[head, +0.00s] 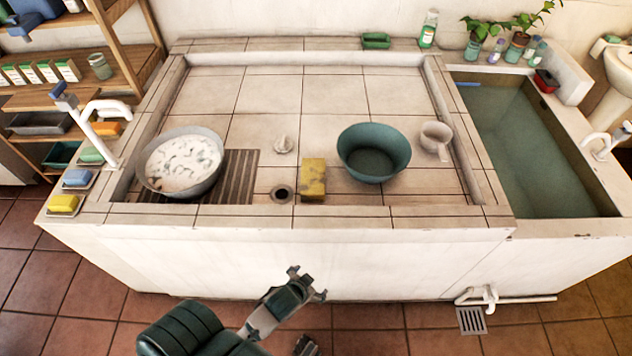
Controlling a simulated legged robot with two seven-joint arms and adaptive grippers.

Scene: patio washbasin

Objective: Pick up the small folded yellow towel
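A small yellow folded towel (313,180) with dark patches lies flat in the tiled basin, near its front edge, between the drain hole and the green bowl. My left gripper (308,281) is in front of the basin's front wall, below and nearer than the towel. Its two fingers are spread apart with nothing between them. My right gripper cannot be made out; a small dark part at the bottom edge is too cut off to identify.
A grey bowl of foamy water (184,162) stands left on a slatted drain board (240,172). Right of the towel are a dark green bowl (374,152) and a white mug (435,139). The basin's raised front rim (330,213) lies between gripper and towel. The rear basin floor is clear.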

